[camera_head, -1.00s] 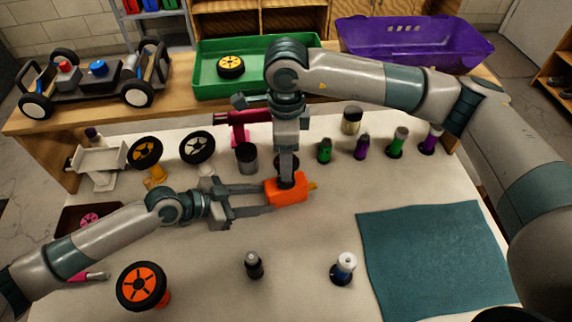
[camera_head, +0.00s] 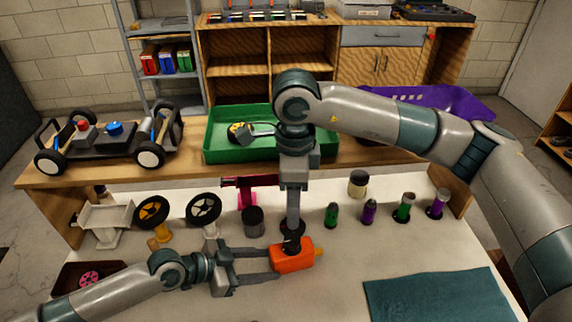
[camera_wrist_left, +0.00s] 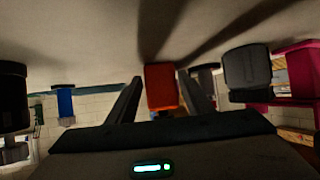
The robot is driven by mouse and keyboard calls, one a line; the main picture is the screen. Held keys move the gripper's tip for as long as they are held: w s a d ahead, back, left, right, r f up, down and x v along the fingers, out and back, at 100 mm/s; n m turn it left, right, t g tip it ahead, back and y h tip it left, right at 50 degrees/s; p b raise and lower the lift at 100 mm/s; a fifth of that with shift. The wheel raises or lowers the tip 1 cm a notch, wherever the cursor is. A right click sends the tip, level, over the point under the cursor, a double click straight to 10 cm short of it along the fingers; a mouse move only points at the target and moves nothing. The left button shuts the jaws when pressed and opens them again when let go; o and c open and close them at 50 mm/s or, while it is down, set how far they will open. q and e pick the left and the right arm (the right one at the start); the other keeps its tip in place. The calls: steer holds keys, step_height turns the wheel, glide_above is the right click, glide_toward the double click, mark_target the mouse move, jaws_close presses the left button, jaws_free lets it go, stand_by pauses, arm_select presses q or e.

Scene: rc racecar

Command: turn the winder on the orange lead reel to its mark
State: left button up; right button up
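The orange lead reel (camera_head: 293,260) sits on the white table, a small yellow-orange piece at its right end. A dark round winder (camera_head: 292,241) is on its top. My left gripper (camera_head: 275,265) has its two fingers on either side of the reel's left end and looks shut on it. The left wrist view also has the orange reel (camera_wrist_left: 161,88) between the fingertips. My right gripper (camera_head: 292,228) points straight down with its fingertips at the winder. One finger hides the other, so its grip is unclear. The mark cannot be made out.
Wheels on stands (camera_head: 152,212), a dark cylinder (camera_head: 253,222) and a pink stand (camera_head: 262,193) are behind and left. Several green and purple bottles (camera_head: 369,211) stand to the right. A teal mat (camera_head: 440,296) lies front right. A green tray (camera_head: 225,150) is on the back shelf.

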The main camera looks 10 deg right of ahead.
arm_select(q)
steer(key=shift+o, duration=1.3)
steer(key=v, duration=1.2)
